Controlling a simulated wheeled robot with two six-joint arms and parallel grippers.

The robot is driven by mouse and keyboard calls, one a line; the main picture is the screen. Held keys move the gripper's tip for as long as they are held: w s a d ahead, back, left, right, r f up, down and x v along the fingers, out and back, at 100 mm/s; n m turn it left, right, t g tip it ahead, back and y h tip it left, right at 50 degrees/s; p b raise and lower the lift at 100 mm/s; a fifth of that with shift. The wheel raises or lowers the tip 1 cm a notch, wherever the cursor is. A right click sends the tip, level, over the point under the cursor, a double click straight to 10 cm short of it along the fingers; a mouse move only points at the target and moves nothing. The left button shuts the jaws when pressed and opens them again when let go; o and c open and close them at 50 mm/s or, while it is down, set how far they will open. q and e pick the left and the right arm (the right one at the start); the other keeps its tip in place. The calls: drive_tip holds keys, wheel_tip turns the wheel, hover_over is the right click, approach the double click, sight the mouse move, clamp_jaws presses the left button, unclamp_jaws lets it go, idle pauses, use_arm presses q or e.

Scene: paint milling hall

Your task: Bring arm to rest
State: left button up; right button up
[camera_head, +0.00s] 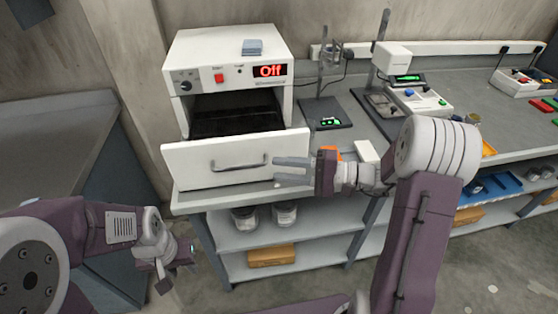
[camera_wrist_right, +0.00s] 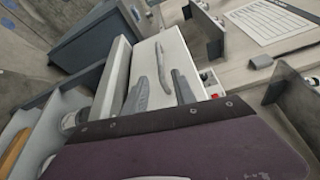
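My right gripper (camera_head: 291,170) reaches left in front of the white oven's pulled-out front panel (camera_head: 195,168). Its two fingers are apart with nothing between them. The panel's curved grey handle (camera_head: 238,165) is just left of the fingertips; whether they touch is unclear. In the right wrist view the spread fingers (camera_wrist_right: 160,88) show over the white panel, with the handle (camera_wrist_right: 163,68) beyond. My left gripper (camera_head: 172,272) hangs low at the left, clear of the bench and apparently empty; its finger gap cannot be made out.
The white oven (camera_head: 215,55) reads "Off" and its dark interior is exposed. A lab stand (camera_head: 322,110) and a balance-like device (camera_head: 415,95) stand right of it. Jars (camera_head: 284,213) and a cardboard box (camera_head: 270,256) sit on the shelf below. Free floor shows at the lower right.

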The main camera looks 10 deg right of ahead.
drive_tip(key=s+a+r+n+g+p, duration=0.3)
drive_tip(key=a+r, duration=0.3)
drive_tip(key=s+a+f+n+g+h+p, duration=0.1)
drive_tip(key=s+f+n+g+h+p, duration=0.15)
drive_tip(key=s, duration=0.45)
drive_tip(key=s+a+f+n+g+h+p, duration=0.1)
drive_tip(key=s+a+f+n+g+h, duration=0.1)
drive_tip(key=s+g+h, duration=0.3)
drive_tip(key=s+d+f+t+h+p, duration=0.1)
drive_tip(key=s+d+f+h, duration=0.2)
drive_tip(key=d, duration=0.2)
drive_tip(key=s+d+f+t+h, duration=0.1)
drive_tip(key=s+d+f+h, duration=0.1)
drive_tip(key=d+f, duration=0.25)
drive_tip(key=w+d+f+m+t+h, duration=0.1)
drive_tip(key=w+d+t+h, duration=0.2)
drive_tip(key=w+d, duration=0.2)
drive_tip(key=shift+w+d+f, duration=0.3)
drive_tip(key=shift+d, duration=0.65)
